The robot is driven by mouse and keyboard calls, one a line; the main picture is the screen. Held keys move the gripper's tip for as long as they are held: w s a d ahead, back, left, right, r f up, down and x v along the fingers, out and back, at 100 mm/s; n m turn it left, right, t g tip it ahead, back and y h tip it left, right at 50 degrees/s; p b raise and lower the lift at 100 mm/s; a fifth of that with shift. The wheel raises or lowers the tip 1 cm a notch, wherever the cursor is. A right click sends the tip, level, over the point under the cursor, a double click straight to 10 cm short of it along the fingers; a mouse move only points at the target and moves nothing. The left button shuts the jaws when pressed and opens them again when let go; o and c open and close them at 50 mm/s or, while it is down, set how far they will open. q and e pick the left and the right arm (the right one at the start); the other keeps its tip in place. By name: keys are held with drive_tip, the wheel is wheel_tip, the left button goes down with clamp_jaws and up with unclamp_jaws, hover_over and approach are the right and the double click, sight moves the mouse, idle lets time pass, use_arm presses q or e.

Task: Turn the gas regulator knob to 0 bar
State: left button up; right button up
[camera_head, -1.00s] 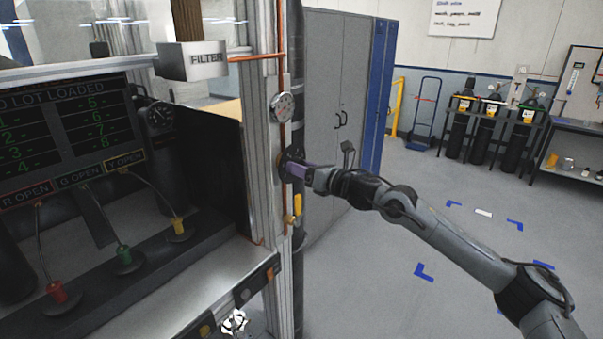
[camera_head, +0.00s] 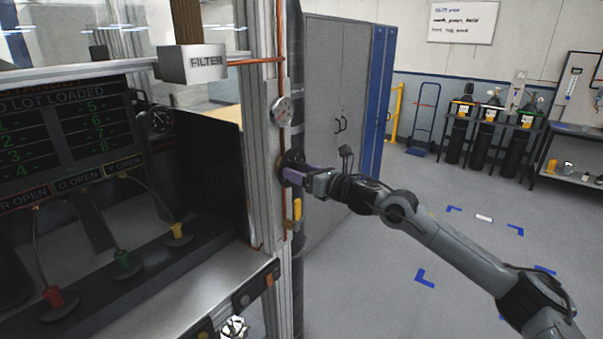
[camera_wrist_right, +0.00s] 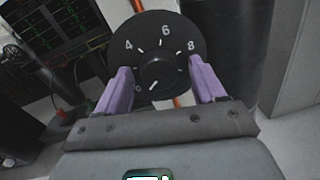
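The gas regulator knob (camera_head: 290,168) is a black dial on the post of the machine frame. In the right wrist view the dial (camera_wrist_right: 160,67) shows a raised round centre and white numbers, with 4, 6 and 8 along the top and a 0 at lower left. A white mark lies at the lower left of the centre. My right gripper (camera_wrist_right: 160,84) is open, its purple fingers apart on either side of the knob's centre; I cannot tell whether they touch it. The right gripper (camera_head: 297,173) also shows at the dial in the head view. My left gripper is not in view.
A round pressure gauge (camera_head: 281,110) sits above the knob, and a yellow-handled valve (camera_head: 297,209) below it on the copper pipe. A grey cabinet (camera_head: 335,100) stands behind. The machine bay with a dark screen (camera_head: 70,130) is at left.

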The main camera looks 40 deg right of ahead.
drive_tip(key=shift+s+d, duration=0.1)
drive_tip(key=shift+s, duration=0.35)
drive_tip(key=s+d+b, duration=0.1)
drive_tip(key=s+b, duration=0.2)
drive_tip(key=s, duration=0.6)
drive_tip(key=shift+s+d, duration=0.2)
drive_tip(key=shift+s, duration=0.2)
